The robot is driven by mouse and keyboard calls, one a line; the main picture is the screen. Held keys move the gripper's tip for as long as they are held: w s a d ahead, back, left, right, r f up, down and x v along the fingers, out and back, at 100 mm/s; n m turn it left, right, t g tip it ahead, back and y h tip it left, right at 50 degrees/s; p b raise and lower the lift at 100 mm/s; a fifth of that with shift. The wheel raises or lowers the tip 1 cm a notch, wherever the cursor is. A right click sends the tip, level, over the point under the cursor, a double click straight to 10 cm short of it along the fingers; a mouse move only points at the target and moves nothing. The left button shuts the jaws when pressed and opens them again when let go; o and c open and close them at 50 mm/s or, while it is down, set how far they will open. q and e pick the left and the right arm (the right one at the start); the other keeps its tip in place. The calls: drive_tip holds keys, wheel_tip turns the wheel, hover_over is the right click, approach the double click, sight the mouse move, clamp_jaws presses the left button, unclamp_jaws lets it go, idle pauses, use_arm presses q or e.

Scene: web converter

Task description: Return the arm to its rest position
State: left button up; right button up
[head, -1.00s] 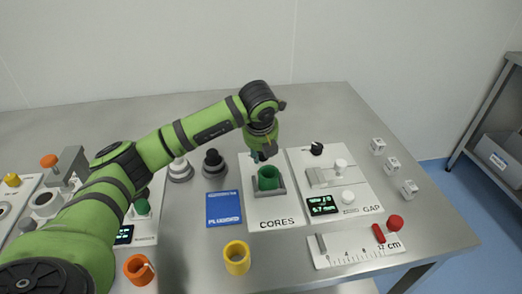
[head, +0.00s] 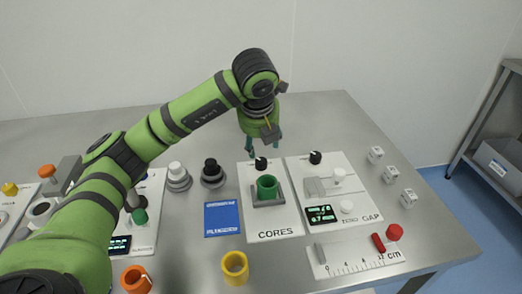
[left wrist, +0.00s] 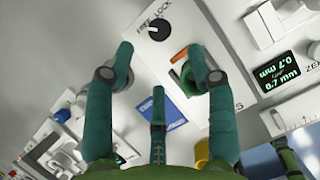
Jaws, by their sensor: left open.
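My left arm reaches in from the left in the head view. Its gripper (head: 265,147) hangs fingers-down behind the CORES plate (head: 285,222), empty and open. In the left wrist view the teal fingers (left wrist: 160,55) are spread apart with nothing between them. A green core (head: 267,187) stands upright in the grey holder on the CORES plate, apart from the fingers. In the left wrist view the core (left wrist: 188,74) is partly hidden behind one finger.
A black knob (head: 261,163) stands on the CORES plate near the gripper. The GAP plate (head: 360,199) is to the right, a blue card (head: 222,219) to the left. A yellow ring (head: 235,268) and a cm ruler (head: 355,262) lie in front. The table behind is clear.

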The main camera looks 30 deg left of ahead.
use_arm(q)
drive_tip(key=shift+v, duration=1.15)
